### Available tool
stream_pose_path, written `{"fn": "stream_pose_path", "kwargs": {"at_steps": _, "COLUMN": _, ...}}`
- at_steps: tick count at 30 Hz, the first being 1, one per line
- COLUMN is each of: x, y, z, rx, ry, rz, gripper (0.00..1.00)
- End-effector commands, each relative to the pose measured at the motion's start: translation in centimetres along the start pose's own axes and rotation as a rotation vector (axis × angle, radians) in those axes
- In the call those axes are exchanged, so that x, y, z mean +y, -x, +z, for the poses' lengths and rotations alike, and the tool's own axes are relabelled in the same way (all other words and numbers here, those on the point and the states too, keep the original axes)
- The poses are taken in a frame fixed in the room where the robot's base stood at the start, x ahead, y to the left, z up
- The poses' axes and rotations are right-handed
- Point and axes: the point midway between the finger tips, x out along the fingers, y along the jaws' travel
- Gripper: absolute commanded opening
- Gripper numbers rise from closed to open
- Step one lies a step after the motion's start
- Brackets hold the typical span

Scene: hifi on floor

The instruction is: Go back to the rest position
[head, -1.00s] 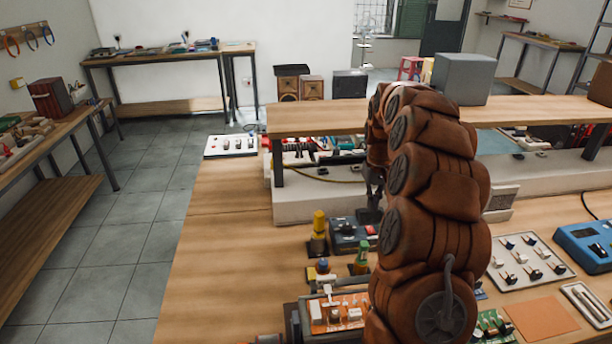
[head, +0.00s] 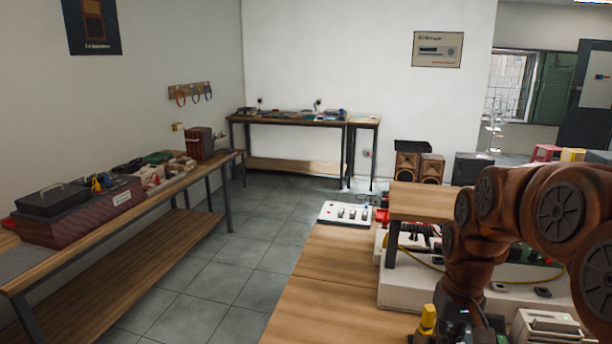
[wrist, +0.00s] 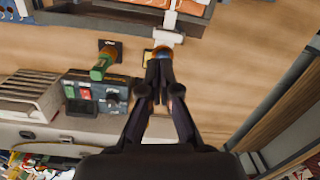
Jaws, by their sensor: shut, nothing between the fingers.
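My gripper (wrist: 159,74) shows in the wrist view with its fingers together and nothing between them. It hangs above the wooden workbench (wrist: 225,60), and its tips overlap a blue and orange round-topped thing in the picture; I cannot tell the height between them. In the head view my brown arm bends down at the right over the workbench (head: 310,300), and the fingers are not clearly visible there.
A green-handled tool (wrist: 103,65) and a dark control box (wrist: 95,92) lie left of my gripper. A yellow-topped tool (head: 427,320) stands by my arm. A raised shelf (head: 420,203) is behind. A side bench (head: 120,215) stands left, with clear floor (head: 215,270) between.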

Motion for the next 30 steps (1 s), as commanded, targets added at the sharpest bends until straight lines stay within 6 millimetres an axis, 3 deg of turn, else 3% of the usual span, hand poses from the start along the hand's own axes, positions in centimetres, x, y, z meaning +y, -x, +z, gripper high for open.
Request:
{"fn": "stream_pose_path", "kwargs": {"at_steps": 9, "x": -4.2, "y": -0.6, "z": 9.1, "rx": -0.034, "ry": 0.040, "rz": 0.017, "gripper": 0.00}}
{"fn": "stream_pose_path", "kwargs": {"at_steps": 19, "x": -6.0, "y": -3.0, "z": 18.3, "rx": -0.076, "ry": 0.042, "rz": 0.037, "gripper": 0.00}}
{"fn": "stream_pose_path", "kwargs": {"at_steps": 24, "x": -6.3, "y": -4.2, "z": 21.4, "rx": -0.089, "ry": 0.034, "rz": 0.042, "gripper": 0.00}}
{"fn": "stream_pose_path", "kwargs": {"at_steps": 30, "x": -6.3, "y": -4.6, "z": 22.6, "rx": -0.094, "ry": 0.029, "rz": 0.043, "gripper": 0.00}}
